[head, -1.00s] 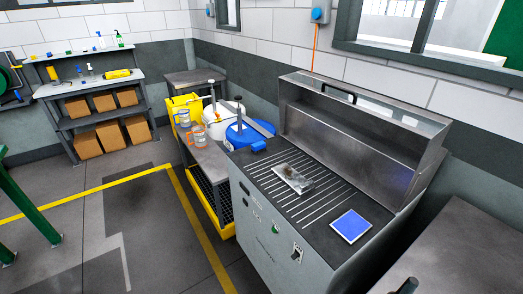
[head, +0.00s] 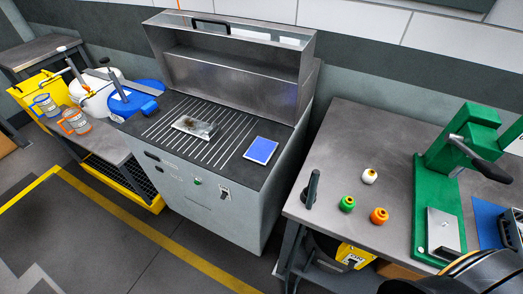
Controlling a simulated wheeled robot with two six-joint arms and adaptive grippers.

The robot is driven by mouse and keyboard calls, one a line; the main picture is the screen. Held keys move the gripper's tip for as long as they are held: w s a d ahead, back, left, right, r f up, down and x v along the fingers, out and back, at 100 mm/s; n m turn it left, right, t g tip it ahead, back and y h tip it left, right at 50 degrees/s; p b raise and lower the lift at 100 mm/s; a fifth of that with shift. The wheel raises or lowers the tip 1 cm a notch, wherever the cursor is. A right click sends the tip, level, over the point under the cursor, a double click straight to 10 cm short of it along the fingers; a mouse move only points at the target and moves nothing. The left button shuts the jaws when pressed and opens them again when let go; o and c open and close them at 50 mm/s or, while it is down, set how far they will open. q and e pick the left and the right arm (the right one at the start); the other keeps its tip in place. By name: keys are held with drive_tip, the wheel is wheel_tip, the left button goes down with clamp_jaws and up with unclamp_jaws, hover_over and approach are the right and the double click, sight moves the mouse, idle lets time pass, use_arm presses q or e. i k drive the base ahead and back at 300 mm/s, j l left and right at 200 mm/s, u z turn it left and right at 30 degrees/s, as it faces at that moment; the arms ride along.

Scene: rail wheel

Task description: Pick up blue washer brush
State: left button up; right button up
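A small blue block (head: 150,107), which looks like the blue washer brush, sits at the left end of the grey parts washer's grooved top (head: 165,134). It is close beside a round blue lid or drum (head: 128,101), and its bristles cannot be made out. A flat blue square with a pale edge (head: 261,150) lies at the right end of the same top. A grey metal block with a dark stain (head: 195,127) lies between them. Neither of my grippers is in view.
The washer's raised metal hood (head: 230,70) stands behind its top. A workbench (head: 345,150) at right carries a green press (head: 440,185) and white, green and orange knobs. Floor in front is clear.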

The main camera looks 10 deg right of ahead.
sight(149, 109)
drive_tip(key=z, duration=0.4)
drive_tip(key=i+j+z, duration=0.2)
drive_tip(key=j, duration=0.35)
drive_tip(key=i+j+z, duration=0.2)
drive_tip(key=j, duration=0.4)
drive_tip(key=i+j+z, duration=0.2)
drive_tip(key=j, duration=0.4)
drive_tip(key=j+z, duration=0.2)
drive_tip(key=j, duration=0.4)
